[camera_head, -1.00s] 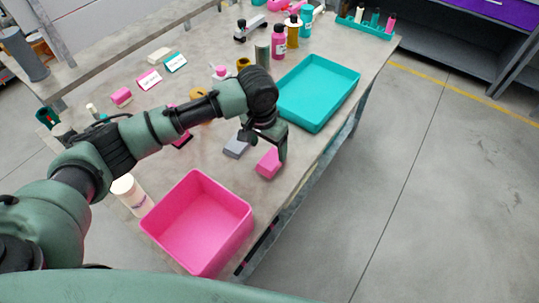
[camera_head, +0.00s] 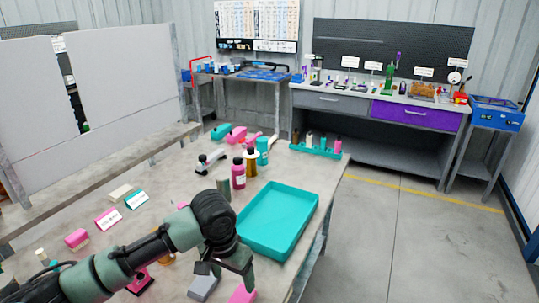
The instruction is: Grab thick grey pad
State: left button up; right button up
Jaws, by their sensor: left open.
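A grey pad (camera_head: 203,288) lies on the table at the lower middle of the head view, partly covered by my left gripper. A pink block (camera_head: 242,295) lies to its right, cut off by the bottom edge. My left gripper (camera_head: 226,271) is open and points down, close to both, with its right finger by the pink block. Nothing shows between its fingers. I cannot tell its exact height above the table. My right gripper is not in view.
A teal tray (camera_head: 277,252) stands to the right of my left gripper. A teal rack (camera_head: 316,151) sits at the far table end. Open floor lies to the right.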

aim_at(202, 287)
jog(key=k+l, duration=0.3)
jog(key=k, duration=0.15)
jog(key=k+l, duration=0.3)
jog(key=k, duration=0.15)
